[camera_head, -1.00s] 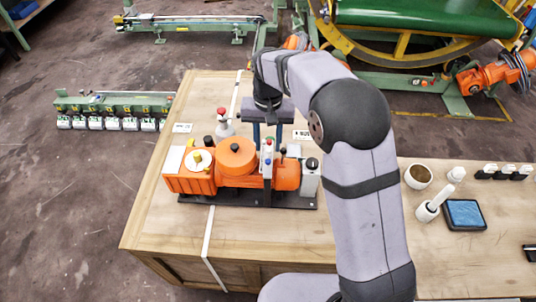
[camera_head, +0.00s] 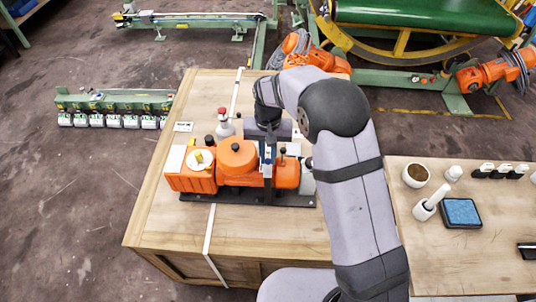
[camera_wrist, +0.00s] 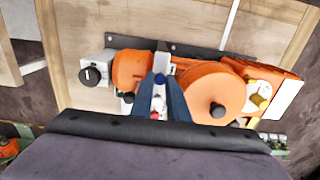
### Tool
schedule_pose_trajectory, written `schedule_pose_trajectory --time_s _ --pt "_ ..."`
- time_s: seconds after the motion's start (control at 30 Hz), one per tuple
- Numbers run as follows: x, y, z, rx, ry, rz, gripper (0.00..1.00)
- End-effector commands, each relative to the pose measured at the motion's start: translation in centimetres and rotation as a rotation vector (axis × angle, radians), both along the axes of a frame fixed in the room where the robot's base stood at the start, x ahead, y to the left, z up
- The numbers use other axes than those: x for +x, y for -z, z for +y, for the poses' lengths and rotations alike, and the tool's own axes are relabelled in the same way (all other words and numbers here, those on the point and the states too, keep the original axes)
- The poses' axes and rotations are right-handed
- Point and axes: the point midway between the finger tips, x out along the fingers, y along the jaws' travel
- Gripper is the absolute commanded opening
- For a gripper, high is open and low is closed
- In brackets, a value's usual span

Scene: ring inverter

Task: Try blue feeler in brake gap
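An orange machine (camera_head: 238,174) with a round orange housing stands on a dark base plate on the wooden bench. It fills the middle of the wrist view (camera_wrist: 212,90). My gripper (camera_head: 268,160) points down over its right half. In the wrist view, its two dark fingers (camera_wrist: 161,82) are apart and reach down on either side of a small blue-topped part (camera_wrist: 159,79) in front of a pale upright. Whether the fingers touch this part cannot be told. A red knob (camera_wrist: 154,116) shows between the fingers, nearer the palm. The brake gap cannot be made out.
A red-capped bottle (camera_head: 224,128) stands behind the machine. A black-knobbed grey block (camera_wrist: 95,74) adjoins its end. The right bench holds a brown-filled cup (camera_head: 416,175), a white holder (camera_head: 425,209) and a blue pad (camera_head: 461,212). The bench front is clear.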

Motion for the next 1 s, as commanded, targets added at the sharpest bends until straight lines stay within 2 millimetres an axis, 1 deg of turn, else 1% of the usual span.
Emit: schedule_pose_trajectory --time_s 0.17,0.3,0.53,0.57,0.6,0.63,0.9,1.0 --pt "0.0 -0.1 0.0 0.0 0.0 0.0 0.0" --pt "0.0 -1.2 0.0 0.0 0.0 0.0 0.0" --pt "0.1 -1.3 0.0 0.001 0.0 -0.003 0.0" --pt "0.2 -1.3 0.0 0.001 0.0 -0.003 0.19" --pt "0.2 -1.3 0.0 0.001 0.0 -0.004 0.29" --pt "0.2 -1.3 0.0 0.001 0.0 -0.004 0.33" --pt "0.1 -1.1 0.0 0.0 0.0 -0.001 0.33" --pt "0.1 -1.4 0.0 0.001 0.0 -0.002 0.33"
